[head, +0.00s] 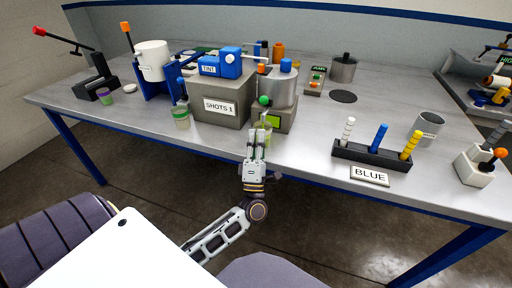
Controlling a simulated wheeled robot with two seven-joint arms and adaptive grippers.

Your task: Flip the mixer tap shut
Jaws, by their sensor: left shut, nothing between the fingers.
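The mixer looks to be the grey metal pot (277,90) with a blue knob on top, standing on a grey base at the middle of the bench. A green ball (264,100) shows low on its front and seems to be the tap's handle end. The tap's spout and exact angle are too small to tell. My left gripper (259,134) reaches up from below to the bench's front edge. Its fingers are shut and empty, just below the green ball. I cannot tell whether they touch anything. My right gripper is out of view.
A grey box marked SHOTS 1 (219,107) stands close left of the pot, with a small cup (181,118) beside it. A black rack (372,157) with coloured sticks and a BLUE sign (370,175) are to the right. Bare bench (318,125) lies between pot and rack.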

